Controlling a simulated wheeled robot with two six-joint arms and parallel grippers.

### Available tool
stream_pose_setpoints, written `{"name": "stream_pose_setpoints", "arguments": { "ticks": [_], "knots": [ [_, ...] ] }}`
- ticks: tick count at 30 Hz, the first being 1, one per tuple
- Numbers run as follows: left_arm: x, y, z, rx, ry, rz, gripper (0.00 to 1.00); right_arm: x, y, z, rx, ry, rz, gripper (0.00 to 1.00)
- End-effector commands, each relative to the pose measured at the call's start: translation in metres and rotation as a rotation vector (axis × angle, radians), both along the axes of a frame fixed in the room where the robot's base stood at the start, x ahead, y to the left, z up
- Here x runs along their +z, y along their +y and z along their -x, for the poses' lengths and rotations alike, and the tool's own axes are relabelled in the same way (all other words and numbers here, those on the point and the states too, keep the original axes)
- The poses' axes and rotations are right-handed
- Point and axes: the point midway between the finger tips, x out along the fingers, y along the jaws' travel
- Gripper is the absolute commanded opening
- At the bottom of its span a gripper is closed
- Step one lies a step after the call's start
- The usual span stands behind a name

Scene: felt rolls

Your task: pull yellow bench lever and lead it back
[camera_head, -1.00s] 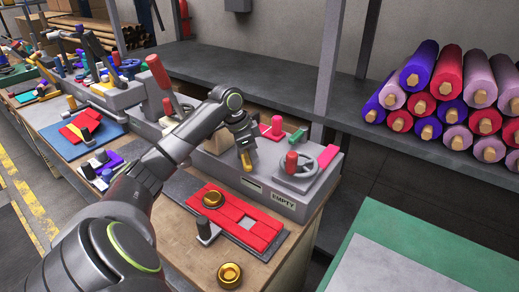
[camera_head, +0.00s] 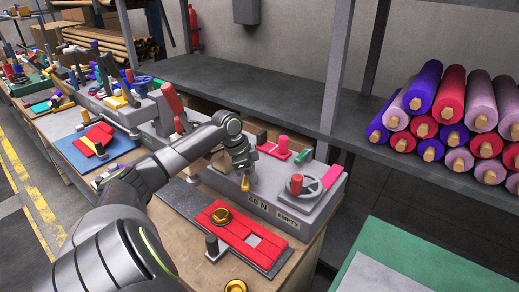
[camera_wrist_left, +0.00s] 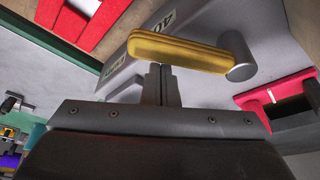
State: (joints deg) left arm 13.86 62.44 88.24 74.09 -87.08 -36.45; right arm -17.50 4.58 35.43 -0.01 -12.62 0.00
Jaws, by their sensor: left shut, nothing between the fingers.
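The yellow lever (camera_head: 245,184) is on the front of the grey bench unit (camera_head: 310,204). In the left wrist view the yellow lever (camera_wrist_left: 180,48) runs sideways from a grey round pivot (camera_wrist_left: 238,55). My left gripper (camera_head: 243,171) is at the lever in the head view. In the wrist view its fingers (camera_wrist_left: 160,70) are together and empty, right against or just short of the lever's long edge; I cannot tell whether they touch. A label reading "40 N" (camera_head: 257,202) is beside the lever. My right gripper is not in view.
Felt rolls (camera_head: 440,108) are stacked at right, above a green table (camera_head: 400,262).

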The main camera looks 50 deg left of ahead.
Motion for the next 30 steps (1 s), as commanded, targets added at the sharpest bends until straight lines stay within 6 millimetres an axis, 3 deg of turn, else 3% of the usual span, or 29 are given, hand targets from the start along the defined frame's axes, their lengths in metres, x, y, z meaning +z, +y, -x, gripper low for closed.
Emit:
{"name": "stream_pose_setpoints", "arguments": {
  "ticks": [3, 18, 23, 30],
  "knots": [
    [0.0, 0.002, 0.003, 0.002, 0.003, -0.001, 0.0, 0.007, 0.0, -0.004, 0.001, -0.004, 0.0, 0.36],
    [0.001, 0.004, 0.004, 0.002, 0.004, -0.003, 0.0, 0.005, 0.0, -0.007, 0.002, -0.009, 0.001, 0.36],
    [0.017, 0.008, 0.009, 0.002, 0.003, -0.007, 0.0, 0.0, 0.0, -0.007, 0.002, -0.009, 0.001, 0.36],
    [0.056, 0.016, 0.019, 0.002, 0.001, -0.008, 0.0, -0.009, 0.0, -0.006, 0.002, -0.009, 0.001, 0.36]
  ]
}}
